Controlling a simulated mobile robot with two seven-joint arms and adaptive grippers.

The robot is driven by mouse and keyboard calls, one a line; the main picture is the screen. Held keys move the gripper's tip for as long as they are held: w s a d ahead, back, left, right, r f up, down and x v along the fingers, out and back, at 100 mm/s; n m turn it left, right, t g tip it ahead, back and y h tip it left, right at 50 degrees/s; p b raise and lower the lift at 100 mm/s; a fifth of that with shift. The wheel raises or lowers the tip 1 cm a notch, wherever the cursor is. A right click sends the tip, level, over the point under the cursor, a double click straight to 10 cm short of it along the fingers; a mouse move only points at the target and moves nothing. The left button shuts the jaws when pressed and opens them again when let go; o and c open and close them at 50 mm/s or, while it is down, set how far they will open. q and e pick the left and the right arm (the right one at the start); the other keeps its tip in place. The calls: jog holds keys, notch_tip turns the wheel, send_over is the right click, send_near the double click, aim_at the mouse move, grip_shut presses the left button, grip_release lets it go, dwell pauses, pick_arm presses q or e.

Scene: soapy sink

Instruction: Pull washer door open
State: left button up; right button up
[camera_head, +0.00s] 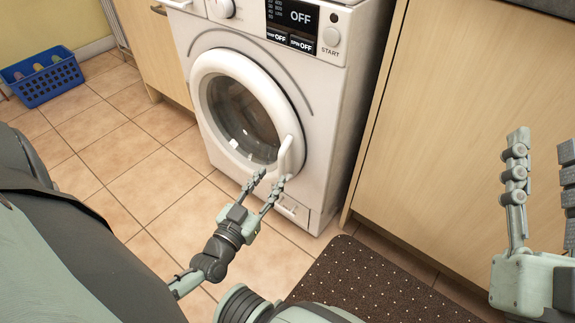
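The white washer (325,120) stands at the top middle with its round door (203,98) shut against its front. A white curved door handle (285,152) is on the right side of the door. My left gripper (274,175) is open, its two fingertips spread just below and in front of the handle. I cannot tell if a fingertip touches the handle; nothing is between the fingers. My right gripper (543,145) is open and empty at the right edge, in front of a wooden cabinet and apart from the washer.
A wooden cabinet (450,130) stands right of the washer, and another cabinet (153,48) stands left of it. A dark dotted mat (365,285) lies on the tiled floor. A blue basket (45,85) is at the far left. Tiles before the washer are clear.

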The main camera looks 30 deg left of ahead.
aim_at(280, 166)
pick_arm(q)
jog(key=w, duration=0.6)
jog(key=shift+w+a+b, duration=0.35)
jog(key=shift+a, duration=0.05)
pick_arm(e)
jog(key=shift+s+d+r+t, duration=0.15)
jog(key=shift+r+t, duration=0.2)
jog(key=shift+r, duration=0.05)
jog(key=shift+s+d+r+t, duration=0.1)
jog(key=shift+s+r+t, duration=0.05)
jog(key=shift+r+t, duration=0.2)
pick_arm(q)
grip_shut()
